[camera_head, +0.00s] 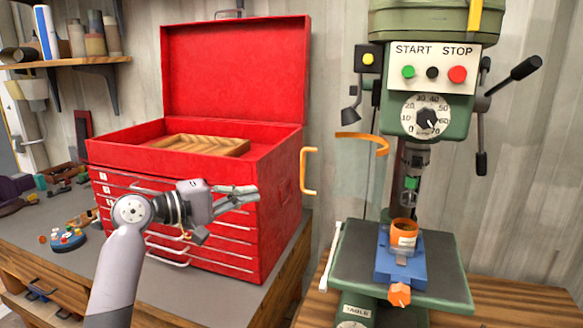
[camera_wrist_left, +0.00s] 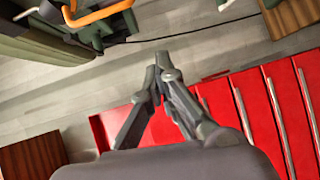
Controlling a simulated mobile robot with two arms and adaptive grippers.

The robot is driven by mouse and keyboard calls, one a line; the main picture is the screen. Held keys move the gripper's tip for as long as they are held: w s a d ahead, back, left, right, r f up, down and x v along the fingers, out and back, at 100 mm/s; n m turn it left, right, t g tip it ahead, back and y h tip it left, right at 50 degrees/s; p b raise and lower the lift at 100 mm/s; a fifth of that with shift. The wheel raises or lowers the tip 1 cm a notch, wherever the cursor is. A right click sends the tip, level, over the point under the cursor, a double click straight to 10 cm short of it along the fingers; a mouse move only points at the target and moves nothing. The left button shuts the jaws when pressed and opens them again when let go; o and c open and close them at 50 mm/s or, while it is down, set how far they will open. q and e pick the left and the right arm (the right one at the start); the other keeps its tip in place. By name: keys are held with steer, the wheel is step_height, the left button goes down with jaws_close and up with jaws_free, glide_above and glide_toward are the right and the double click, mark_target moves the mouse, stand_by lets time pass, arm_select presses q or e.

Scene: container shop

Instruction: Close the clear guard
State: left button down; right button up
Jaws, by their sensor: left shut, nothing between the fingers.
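The clear guard (camera_head: 358,170) is a see-through curved panel with an orange top rim, on the left side of the green drill press (camera_head: 432,95). It stands swung out to the left, leaving the chuck (camera_head: 411,180) exposed from the front. An orange bracket-shaped handle (camera_head: 304,172) shows at its left, against the red toolbox side. In the left wrist view, orange parts (camera_wrist_left: 98,14) show at the top left. My left gripper (camera_head: 256,193) is shut and empty, in front of the toolbox and left of the handle, apart from it. My right gripper is out of view.
The open red toolbox (camera_head: 280,215) stands on the bench behind my left gripper. An orange cup (camera_head: 403,232) sits in a blue vise (camera_head: 388,264) on the press table (camera_head: 350,262). A feed lever (camera_head: 512,80) sticks out at the right. Space between toolbox and press is narrow.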

arm_select(q)
step_height(320, 180, up, 5)
steer(key=h, duration=0.1)
steer(key=p+x, duration=0.5)
steer(key=x, duration=0.5)
steer(key=s, duration=0.1)
steer(key=s+p, duration=0.2)
steer(key=shift+s+d+r, duration=0.2)
steer(key=shift+s+d, duration=0.15)
steer(key=shift+s, duration=0.05)
steer(key=shift+w+f, duration=0.1)
